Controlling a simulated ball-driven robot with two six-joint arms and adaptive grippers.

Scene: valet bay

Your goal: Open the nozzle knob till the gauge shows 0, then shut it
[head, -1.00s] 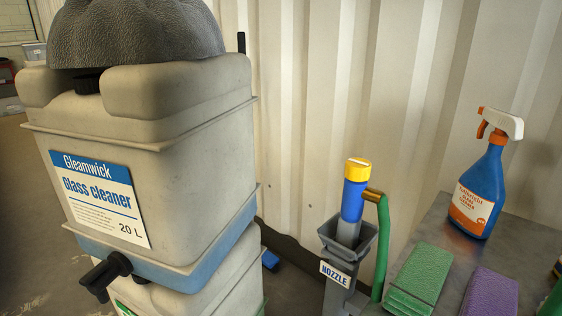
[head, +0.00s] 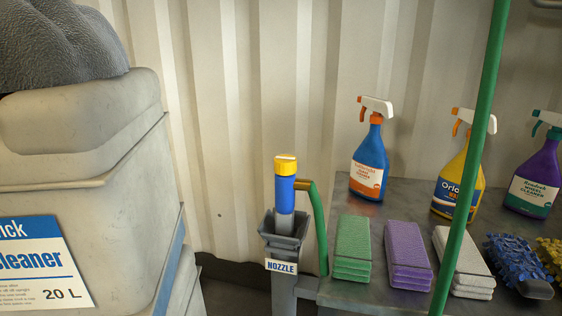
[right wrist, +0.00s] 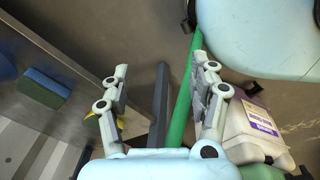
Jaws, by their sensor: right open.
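The nozzle (head: 284,195) stands upright in a grey holster (head: 283,240) labelled NOZZLE in the head view, left of the middle. Its body is blue and the yellow knob (head: 285,165) sits on top, with a pale mark across it. A brass side piece joins it to a green hose (head: 319,230). No gauge is in view. My right gripper (right wrist: 160,72) shows only in the right wrist view, with its fingers spread and apart. A green hose (right wrist: 181,115) and a grey post (right wrist: 160,105) appear between the fingers, seemingly beyond them. My left gripper is not in view.
A metal bench (head: 335,290) right of the nozzle holds sponge stacks, brushes and spray bottles (head: 370,165). A green vertical hose or pole (head: 468,170) crosses the right of the head view. A large glass cleaner container (head: 90,190) stands at left. A corrugated wall is behind.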

